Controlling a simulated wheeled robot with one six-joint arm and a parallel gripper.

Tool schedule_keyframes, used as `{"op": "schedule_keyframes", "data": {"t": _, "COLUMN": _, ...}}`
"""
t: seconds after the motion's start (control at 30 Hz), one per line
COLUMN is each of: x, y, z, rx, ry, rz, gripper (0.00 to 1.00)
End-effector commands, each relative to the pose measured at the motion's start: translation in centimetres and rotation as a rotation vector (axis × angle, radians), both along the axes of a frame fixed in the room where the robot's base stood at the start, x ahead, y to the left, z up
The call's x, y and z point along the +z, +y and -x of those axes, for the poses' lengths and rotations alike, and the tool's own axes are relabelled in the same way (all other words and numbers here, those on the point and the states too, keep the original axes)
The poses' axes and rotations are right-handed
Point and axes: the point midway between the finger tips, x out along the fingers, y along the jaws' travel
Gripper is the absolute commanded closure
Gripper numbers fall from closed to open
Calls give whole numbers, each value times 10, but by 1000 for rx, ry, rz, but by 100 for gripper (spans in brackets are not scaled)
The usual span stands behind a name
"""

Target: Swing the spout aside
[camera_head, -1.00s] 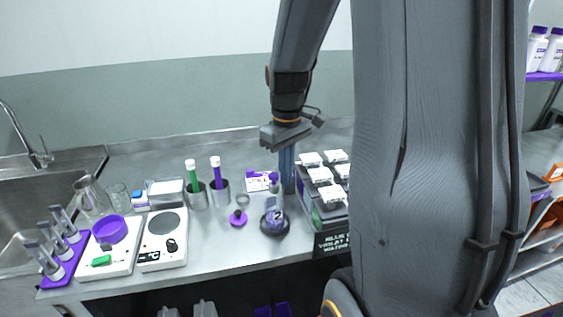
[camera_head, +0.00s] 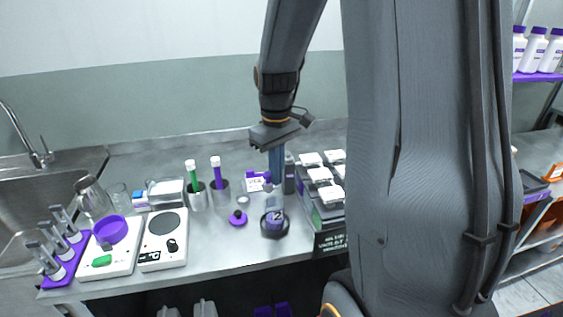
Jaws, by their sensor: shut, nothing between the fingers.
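The sink tap's curved metal spout (camera_head: 17,128) is at the far left, with its base at the back edge of the metal sink (camera_head: 60,180). It arches up and to the left, and its tip is cut off by the picture's edge. My gripper (camera_head: 276,182) points down over the middle of the bench, far to the right of the spout. Its bluish fingers are together and empty, just above and behind a round flask with a dark base (camera_head: 274,222).
A rack of white-topped items (camera_head: 320,175) stands right. The wall behind is bare.

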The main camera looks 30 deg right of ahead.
Motion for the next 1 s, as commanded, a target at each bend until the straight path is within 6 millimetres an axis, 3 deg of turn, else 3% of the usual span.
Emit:
{"op": "schedule_keyframes", "data": {"t": 0.4, "x": 0, "y": 14, "z": -14, "rx": 2, "ry": 0, "rz": 0, "gripper": 100}}
{"op": "schedule_keyframes", "data": {"t": 1.0, "x": 0, "y": 19, "z": -22, "rx": 0, "ry": -1, "rz": 0, "gripper": 100}}
